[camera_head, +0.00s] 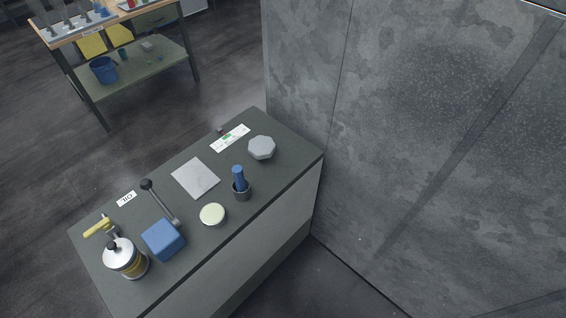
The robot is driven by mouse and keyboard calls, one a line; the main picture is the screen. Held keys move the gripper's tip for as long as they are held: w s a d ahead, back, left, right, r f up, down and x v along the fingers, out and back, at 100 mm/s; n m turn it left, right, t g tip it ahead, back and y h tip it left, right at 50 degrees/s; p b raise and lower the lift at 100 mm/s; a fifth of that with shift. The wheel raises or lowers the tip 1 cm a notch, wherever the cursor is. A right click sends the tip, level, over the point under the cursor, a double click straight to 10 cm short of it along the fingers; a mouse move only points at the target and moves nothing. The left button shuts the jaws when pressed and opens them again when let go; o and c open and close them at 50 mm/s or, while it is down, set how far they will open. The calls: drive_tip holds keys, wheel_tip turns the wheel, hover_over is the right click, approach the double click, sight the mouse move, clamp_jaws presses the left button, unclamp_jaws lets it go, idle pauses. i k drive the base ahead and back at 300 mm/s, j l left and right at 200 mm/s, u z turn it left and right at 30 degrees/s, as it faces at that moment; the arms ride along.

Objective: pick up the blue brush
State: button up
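A blue upright piece (238,176), which looks like the handle of the blue brush, stands in a small dark round cup (241,192) on the grey-green cabinet top. It leans slightly, and its lower end is hidden inside the cup, so I cannot see any bristles. My gripper does not show in this view.
On the cabinet top (214,251) are a pale round disc (212,214), a blue block (163,240), a black-knobbed lever (162,204), an oil can (125,258), a grey plate (195,178) and a grey octagonal piece (261,147). A tall grey wall (400,120) rises at right.

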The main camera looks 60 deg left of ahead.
sight(238, 175)
drive_tip(key=j+z, duration=0.1)
drive_tip(key=z, duration=0.35)
drive_tip(key=i+j+z, duration=0.1)
drive_tip(key=z, duration=0.4)
drive_tip(key=j+z, duration=0.2)
drive_tip(key=z, duration=0.25)
drive_tip(key=j+z, duration=0.15)
drive_tip(key=z, duration=0.35)
drive_tip(key=j+z, duration=0.1)
drive_tip(key=z, duration=0.4)
drive_tip(key=k+j+z, duration=0.1)
drive_tip(key=z, duration=0.35)
drive_tip(key=k+j+z, duration=0.1)
drive_tip(key=z, duration=0.9)
drive_tip(key=k+z, duration=0.15)
drive_tip(key=z, duration=0.3)
drive_tip(key=k+z, duration=0.1)
drive_tip(key=z, duration=0.4)
drive_tip(key=k+z, duration=0.1)
drive_tip(key=z, duration=0.35)
drive_tip(key=l+z, duration=0.1)
drive_tip(key=z, duration=0.4)
drive_tip(key=k+l, duration=0.05)
